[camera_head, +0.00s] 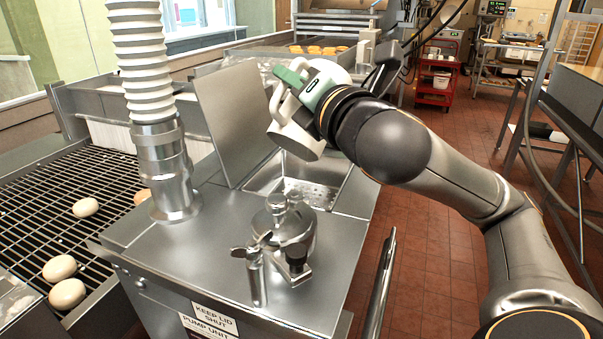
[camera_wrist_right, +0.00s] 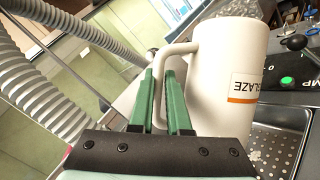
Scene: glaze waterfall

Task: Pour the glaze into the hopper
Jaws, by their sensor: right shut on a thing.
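The white glaze pitcher (camera_head: 296,138) is tipped over above the open hopper (camera_head: 338,190) on the steel pump unit. In the right wrist view the pitcher (camera_wrist_right: 228,75) has an orange-striped GLAZE label, which reads upside down. My right gripper (camera_head: 290,82) is shut on the pitcher's handle; its green fingers (camera_wrist_right: 165,95) sit at the handle in the wrist view. The pitcher's mouth is hidden and I see no stream. The hopper floor (camera_wrist_right: 272,150) looks perforated, with pale spots. The hopper lid (camera_head: 232,115) stands open at the left. My left gripper is not in view.
A ribbed white hose (camera_head: 145,65) rises from the unit left of the lid. A metal clamp fitting (camera_head: 285,225) stands in front of the hopper. Round dough pieces (camera_head: 60,268) lie on a wire conveyor (camera_head: 110,205) at left. Red floor (camera_head: 425,270) is open at right.

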